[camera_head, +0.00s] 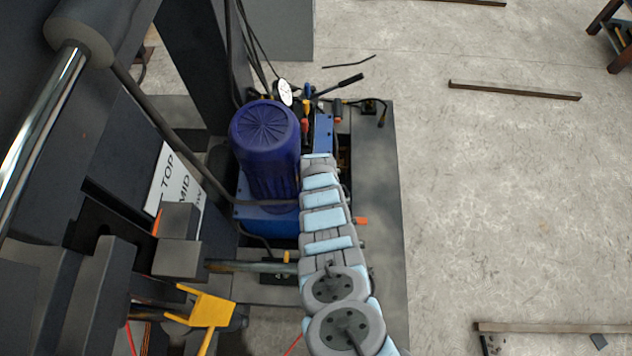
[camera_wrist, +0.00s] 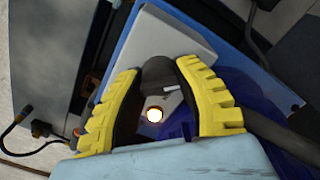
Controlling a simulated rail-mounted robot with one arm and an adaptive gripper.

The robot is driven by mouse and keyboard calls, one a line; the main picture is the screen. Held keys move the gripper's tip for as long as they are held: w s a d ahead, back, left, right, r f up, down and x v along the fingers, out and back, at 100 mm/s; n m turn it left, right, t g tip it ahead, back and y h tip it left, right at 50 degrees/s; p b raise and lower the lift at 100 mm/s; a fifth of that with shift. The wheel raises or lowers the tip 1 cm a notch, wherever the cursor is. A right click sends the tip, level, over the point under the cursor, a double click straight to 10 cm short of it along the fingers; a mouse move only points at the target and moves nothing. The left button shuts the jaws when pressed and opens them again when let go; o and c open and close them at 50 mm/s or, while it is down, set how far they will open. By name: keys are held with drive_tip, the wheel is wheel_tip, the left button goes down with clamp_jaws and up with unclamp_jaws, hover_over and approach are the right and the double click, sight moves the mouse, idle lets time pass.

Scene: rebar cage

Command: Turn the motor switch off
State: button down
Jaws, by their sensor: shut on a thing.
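In the wrist view, my gripper (camera_wrist: 158,72) has its two yellow ridged fingers on either side of a dark grey rounded knob (camera_wrist: 157,69), shut on it. The knob looks like the motor switch and sits in front of a light grey plate (camera_wrist: 165,35) on a blue housing (camera_wrist: 122,20). I cannot read which position it is in. A small bright white light (camera_wrist: 154,115) shows between the fingers. In the head view, my arm reaches to the blue motor unit (camera_head: 265,140), and the fingers and switch are hidden there.
A gauge (camera_head: 285,92) and a black lever (camera_head: 340,87) stand behind the motor. Cables hang close by. A sign (camera_head: 175,180), a yellow bracket (camera_head: 208,310) and dark machine parts fill the left. The concrete floor (camera_head: 490,200) at the right is mostly open, with a few bars lying on it.

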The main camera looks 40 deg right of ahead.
idle(0.7)
drive_tip(key=c, duration=0.7)
unclamp_jaws()
drive_tip(key=shift+o, duration=0.2)
drive_tip(key=shift+r, duration=0.1)
